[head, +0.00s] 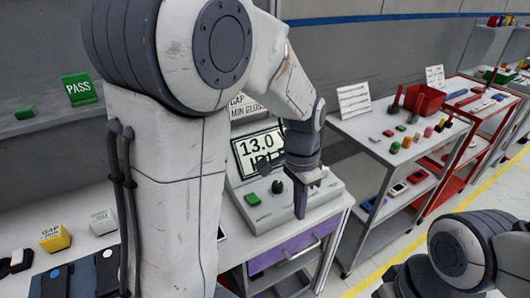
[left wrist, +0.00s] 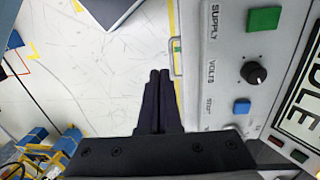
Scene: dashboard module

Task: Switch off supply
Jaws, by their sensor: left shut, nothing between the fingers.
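The supply unit (head: 262,213) stands on a bench in the head view, with a lit display (head: 258,150) reading 13.0 and a partly covered word. A green square button (head: 252,198) is on its panel, beside the word SUPPLY in the left wrist view (left wrist: 264,19). A black knob (head: 277,186) is beside it, also in the left wrist view (left wrist: 254,73). A blue button (left wrist: 242,106) follows beyond the knob. My left gripper (head: 300,214) is shut and empty, fingers down by the unit's front right; in the left wrist view its fingertips (left wrist: 159,73) appear left of the panel, apart from the buttons.
A purple drawer (head: 283,252) is under the bench. A grey trolley with small parts and a red bin (head: 424,98) stands to the right. A yellow block (head: 55,238) is at lower left. My left arm hides much of the middle; my right arm enters at lower right.

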